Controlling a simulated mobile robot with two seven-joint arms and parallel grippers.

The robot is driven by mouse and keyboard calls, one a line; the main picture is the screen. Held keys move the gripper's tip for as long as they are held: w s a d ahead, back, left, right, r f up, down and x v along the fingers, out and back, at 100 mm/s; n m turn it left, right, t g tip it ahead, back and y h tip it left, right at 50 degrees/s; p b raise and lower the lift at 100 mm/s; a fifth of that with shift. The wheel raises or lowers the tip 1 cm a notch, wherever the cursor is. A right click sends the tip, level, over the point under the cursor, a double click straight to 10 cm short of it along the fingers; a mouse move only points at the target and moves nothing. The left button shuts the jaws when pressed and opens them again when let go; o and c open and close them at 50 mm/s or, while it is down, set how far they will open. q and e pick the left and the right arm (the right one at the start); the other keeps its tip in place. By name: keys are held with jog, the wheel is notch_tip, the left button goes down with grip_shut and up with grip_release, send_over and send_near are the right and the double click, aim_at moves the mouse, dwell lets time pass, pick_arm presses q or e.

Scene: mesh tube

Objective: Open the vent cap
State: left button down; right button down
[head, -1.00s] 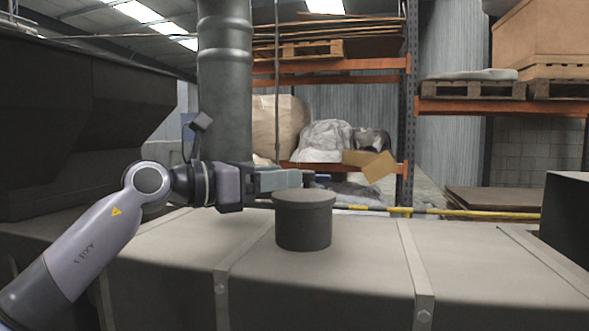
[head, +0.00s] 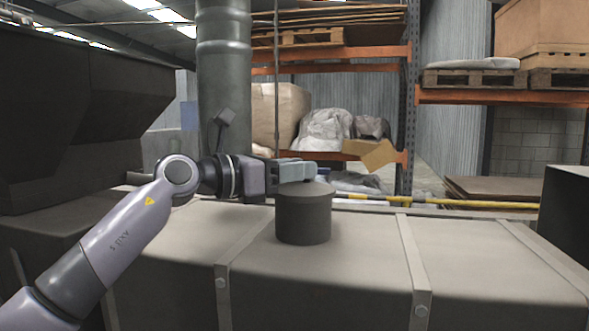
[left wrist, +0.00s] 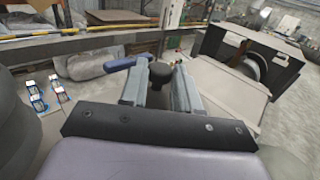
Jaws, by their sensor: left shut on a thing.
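The vent cap (head: 304,212) is a dark grey cylinder with a slightly wider round lid, upright on top of the beige duct (head: 370,266) in the head view. My left gripper (head: 312,169) reaches in from the left, level, just over the lid. In the left wrist view, the left gripper (left wrist: 160,88) has its two grey fingers on either side of a dark round knob (left wrist: 160,72) and is shut on it. A blue-purple bar (left wrist: 127,63) lies beside the left finger. How the knob joins the cap is hidden. My right gripper does not show.
A thick vertical grey pipe (head: 224,80) rises behind my left arm. A large dark hopper-like block (head: 80,110) fills the upper left. Orange racking (head: 500,97) with pallets and a yellow-black barrier bar (head: 460,203) stands behind the duct.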

aim_at(290, 187)
pick_arm(q)
jog(key=shift+s+a+r+m+h+b, duration=0.15)
jog(key=shift+m+h+b, duration=0.3)
jog(key=shift+b, duration=0.6)
jog(key=s+m+h+b, duration=0.1)
jog(key=b, duration=0.1)
jog(key=r+m+h+b, duration=0.1)
jog(key=m+b, duration=0.1)
jog(key=shift+s+a+r+t+h, duration=0.2)
jog(key=shift+s+t+h, duration=0.1)
jog(key=shift+s+h, duration=0.05)
jog(key=shift+s+a+r+m+h+b, duration=0.1)
jog(key=shift+s+r+m+h+b, duration=0.15)
jog(key=shift+m+b, duration=0.25)
jog(key=shift+s+r+m+h+b, duration=0.1)
jog(key=shift+s+m+h+b, duration=0.05)
jog(key=shift+m+h+b, duration=0.25)
jog(key=shift+s+a+r+m+b, duration=0.1)
jog(key=shift+s+r+m+b, duration=0.15)
jog(key=shift+m, duration=0.2)
